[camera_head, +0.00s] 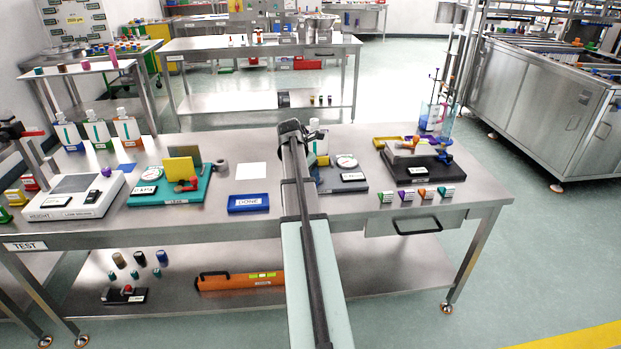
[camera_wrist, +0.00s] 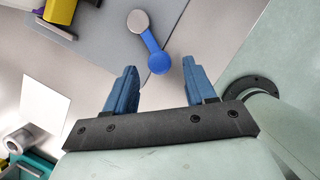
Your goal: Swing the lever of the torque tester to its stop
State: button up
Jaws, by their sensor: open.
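The torque tester seems to be the grey-blue base plate (camera_head: 326,187) with a round dial and a label, just right of my arm in the head view. My arm hides its left part. In the wrist view its plate (camera_wrist: 205,30) carries a blue lever (camera_wrist: 149,42) with a grey round cap at one end. The lever's rounded blue free end lies between and slightly beyond the fingertips. My gripper (camera_wrist: 160,72) is open and empty, one finger on each side of that end, with no contact visible. In the head view the fingers cannot be made out.
A teal device (camera_head: 170,192) stands further left. A black device (camera_head: 425,170) and several small coloured caps stand to the right.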

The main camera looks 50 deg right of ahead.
jog(key=v, duration=1.1)
jog(key=shift+s, duration=0.1)
